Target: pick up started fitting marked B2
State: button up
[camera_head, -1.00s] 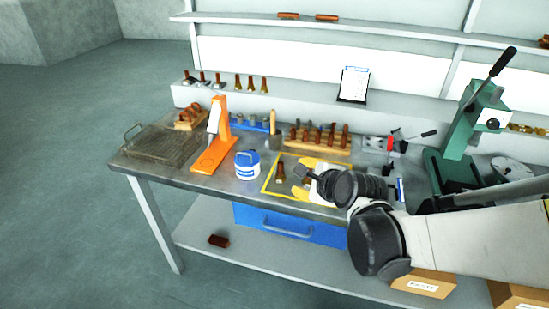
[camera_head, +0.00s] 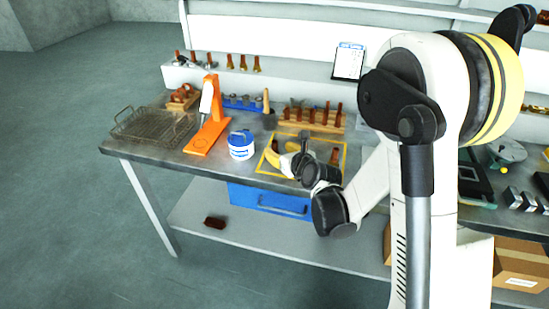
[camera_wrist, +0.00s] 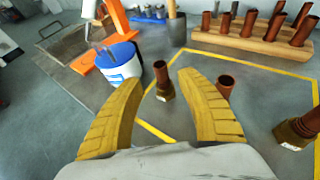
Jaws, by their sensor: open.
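Several brown, tube-like fittings with brass-coloured bases stand in a yellow-outlined area (camera_wrist: 262,68) on the bench. In the wrist view, one fitting (camera_wrist: 163,82) stands upright between and just beyond the fingertips of my open gripper (camera_wrist: 160,77). A second fitting (camera_wrist: 225,85) is partly hidden behind the right finger. A third fitting (camera_wrist: 300,128) is at the right edge, with a small white label too small to read. I cannot tell which is B2. In the head view my gripper (camera_head: 284,155) is low over the outlined area, and a fitting (camera_head: 335,156) shows to its right.
A blue-and-white tub (camera_head: 242,146) stands close to the left of the outline. An orange stand (camera_head: 207,130) and wire basket (camera_head: 150,133) are further left. A wooden rack (camera_head: 310,122) of brown parts stands behind. My arm hides much of the bench's right side.

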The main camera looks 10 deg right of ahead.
aim_at(276, 147)
jog(key=b+x, duration=0.1)
jog(key=x, duration=0.3)
jog(key=shift+w+f+b, duration=0.2)
jog(key=shift+w+b, duration=0.1)
jog(key=shift+r, duration=0.1)
grip_shut()
jog(key=shift+r, duration=0.1)
